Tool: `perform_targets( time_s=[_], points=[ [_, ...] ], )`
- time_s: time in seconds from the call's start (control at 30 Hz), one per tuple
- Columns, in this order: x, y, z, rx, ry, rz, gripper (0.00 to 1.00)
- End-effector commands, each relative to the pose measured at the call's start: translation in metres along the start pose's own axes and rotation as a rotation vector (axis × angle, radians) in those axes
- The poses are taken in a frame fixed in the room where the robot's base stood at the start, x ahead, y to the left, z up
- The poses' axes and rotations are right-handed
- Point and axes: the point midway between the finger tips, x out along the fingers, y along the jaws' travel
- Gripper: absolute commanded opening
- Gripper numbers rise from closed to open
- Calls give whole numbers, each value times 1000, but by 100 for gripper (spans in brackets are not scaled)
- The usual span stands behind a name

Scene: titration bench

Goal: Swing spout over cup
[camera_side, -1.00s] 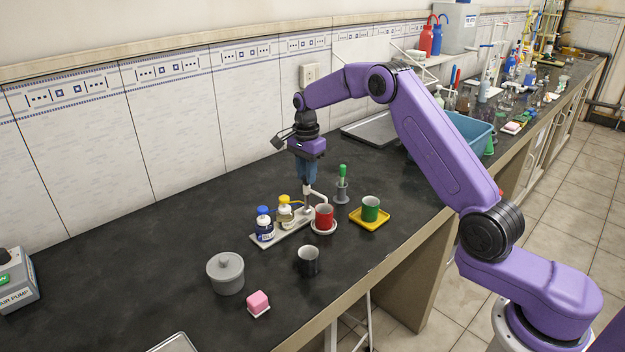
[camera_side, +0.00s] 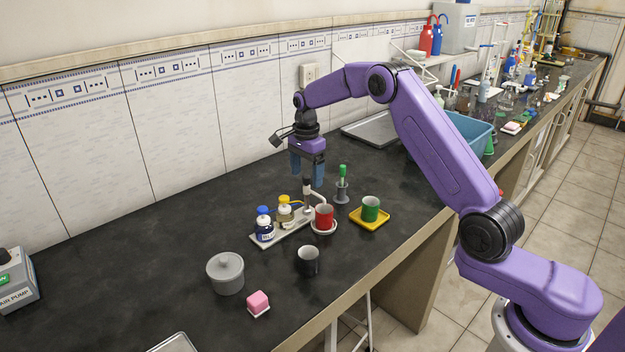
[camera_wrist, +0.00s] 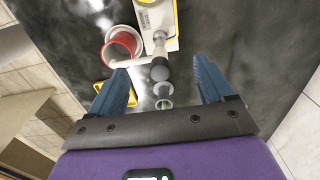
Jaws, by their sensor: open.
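My gripper (camera_side: 307,175) is open, pointing down above the spout stand. In the wrist view its blue fingers stand apart on either side of the post's dark round top (camera_wrist: 160,71); nothing is held. The white spout (camera_side: 317,194) reaches from the dark-and-white post (camera_side: 306,193) toward the red cup (camera_side: 324,215). The spout also shows in the wrist view (camera_wrist: 131,63), its end near the rim of the red cup (camera_wrist: 122,43). I cannot tell whether the outlet is over the cup's mouth. The cup stands upright on a white saucer (camera_side: 324,231).
A green cup (camera_side: 371,207) on a yellow tray (camera_side: 369,222), a grey holder (camera_side: 341,194) and a dark cup (camera_side: 308,261) are close by.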

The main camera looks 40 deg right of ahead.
Motion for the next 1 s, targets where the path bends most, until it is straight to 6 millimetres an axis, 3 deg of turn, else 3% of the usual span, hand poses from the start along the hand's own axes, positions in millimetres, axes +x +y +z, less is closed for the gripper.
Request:
perform_targets(
  time_s=[1.0],
  points=[
    [-66,0,0,0,0,0,81]
  ],
)
